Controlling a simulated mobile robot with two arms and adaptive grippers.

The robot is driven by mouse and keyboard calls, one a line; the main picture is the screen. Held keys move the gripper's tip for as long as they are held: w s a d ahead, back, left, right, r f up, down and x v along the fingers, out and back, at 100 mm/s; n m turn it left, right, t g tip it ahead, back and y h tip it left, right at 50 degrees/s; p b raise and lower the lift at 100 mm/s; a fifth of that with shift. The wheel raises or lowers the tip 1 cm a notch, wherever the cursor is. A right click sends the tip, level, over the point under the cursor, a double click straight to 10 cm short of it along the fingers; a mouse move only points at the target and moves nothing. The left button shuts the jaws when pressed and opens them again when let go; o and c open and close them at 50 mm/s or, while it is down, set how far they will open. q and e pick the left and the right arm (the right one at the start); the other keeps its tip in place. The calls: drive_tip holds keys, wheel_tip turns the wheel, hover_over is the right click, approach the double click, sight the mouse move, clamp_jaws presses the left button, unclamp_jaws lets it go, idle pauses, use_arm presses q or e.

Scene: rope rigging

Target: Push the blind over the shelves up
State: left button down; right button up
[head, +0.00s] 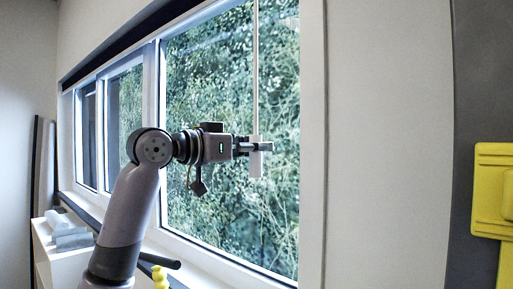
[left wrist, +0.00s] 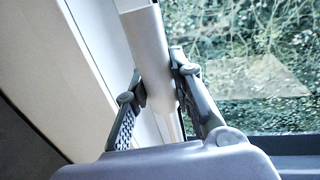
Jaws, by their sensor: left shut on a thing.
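A white pull handle (head: 256,168) hangs upright on a thin pale cord (head: 255,70) in front of the right window pane. My left gripper (head: 258,147) is shut around this handle from the left. In the left wrist view, the two fingers (left wrist: 160,82) press on both sides of the pale handle (left wrist: 150,45), which looks tilted there. A dark strip (head: 130,36) runs along the top of the window, and I cannot tell whether it is the blind. No lowered blind or shelves can be made out. My right gripper is out of view.
The window frame and wall (head: 375,140) stand close to the right of the handle. A yellow object (head: 494,190) is on a dark panel at far right. A white unit (head: 50,250) with grey blocks on it stands at lower left. Trees show outside.

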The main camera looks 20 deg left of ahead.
use_arm(q)
drive_tip(key=c, duration=1.8)
unclamp_jaws()
drive_tip(key=shift+s+a+r, duration=0.1)
drive_tip(key=shift+r, duration=0.4)
drive_tip(key=shift+o, duration=0.6)
drive_tip(key=o, duration=0.3)
drive_tip(key=shift+f, duration=0.25)
drive_tip(key=v, duration=1.1)
drive_tip(key=shift+s+a+f, duration=0.15)
drive_tip(key=shift+s+a, duration=0.05)
drive_tip(key=shift+s, duration=0.15)
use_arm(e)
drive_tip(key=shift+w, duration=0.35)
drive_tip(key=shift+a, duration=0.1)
